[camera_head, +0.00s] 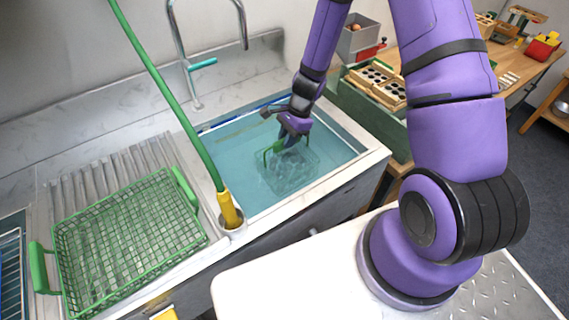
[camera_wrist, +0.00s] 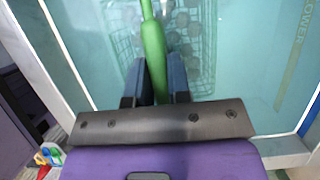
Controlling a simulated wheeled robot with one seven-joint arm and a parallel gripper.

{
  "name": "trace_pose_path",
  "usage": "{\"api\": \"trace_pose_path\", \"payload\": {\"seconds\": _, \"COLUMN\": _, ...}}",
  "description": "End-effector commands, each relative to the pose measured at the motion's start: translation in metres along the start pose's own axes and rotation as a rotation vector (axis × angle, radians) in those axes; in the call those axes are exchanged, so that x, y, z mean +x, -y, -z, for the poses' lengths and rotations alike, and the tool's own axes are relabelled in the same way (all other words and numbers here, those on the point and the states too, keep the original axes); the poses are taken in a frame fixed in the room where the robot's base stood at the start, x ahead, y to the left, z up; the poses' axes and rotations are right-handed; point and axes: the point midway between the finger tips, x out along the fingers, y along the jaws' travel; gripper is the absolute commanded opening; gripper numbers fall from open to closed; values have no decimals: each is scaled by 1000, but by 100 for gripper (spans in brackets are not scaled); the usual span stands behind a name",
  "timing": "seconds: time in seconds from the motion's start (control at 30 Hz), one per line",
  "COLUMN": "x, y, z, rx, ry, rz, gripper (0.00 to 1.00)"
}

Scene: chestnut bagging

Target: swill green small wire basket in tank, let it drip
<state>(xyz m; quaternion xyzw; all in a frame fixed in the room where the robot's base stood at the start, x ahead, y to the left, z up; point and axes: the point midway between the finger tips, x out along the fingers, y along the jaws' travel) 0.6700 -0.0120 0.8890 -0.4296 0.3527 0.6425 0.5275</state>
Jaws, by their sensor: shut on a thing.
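The small wire basket (camera_head: 288,172) is under the water in the tank (camera_head: 236,188). Its green handle (camera_head: 268,154) rises toward my gripper (camera_head: 291,134). In the wrist view my gripper (camera_wrist: 155,90) is shut on the green handle (camera_wrist: 154,50), with a dark blue finger on each side. The basket's wire mesh (camera_wrist: 122,48) shows blurred through the water beyond the fingers. Several round brownish things (camera_wrist: 185,22) show dimly in or under the mesh. Whether the basket touches the tank floor I cannot tell.
A larger green wire basket (camera_head: 125,240) with green handles sits on the ribbed drainboard (camera_head: 105,180) left of the tank. A green hose with a yellow nozzle (camera_head: 229,208) stands at the tank's front left. A tap (camera_head: 190,75) rises behind. A wooden tray (camera_head: 378,82) lies right of the tank.

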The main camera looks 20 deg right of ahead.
Motion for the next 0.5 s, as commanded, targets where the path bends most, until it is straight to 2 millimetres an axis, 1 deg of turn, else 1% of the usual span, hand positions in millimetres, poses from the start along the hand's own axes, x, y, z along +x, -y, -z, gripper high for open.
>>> {"api": "trace_pose_path", "payload": {"seconds": 0.2, "x": -4, "y": 0, "z": 8, "rx": 0, "ry": 0, "rz": 1, "gripper": 0}}
{"api": "trace_pose_path", "payload": {"seconds": 0.5, "x": -4, "y": 0, "z": 8, "rx": -1, "ry": 1, "rz": 0, "gripper": 0}}
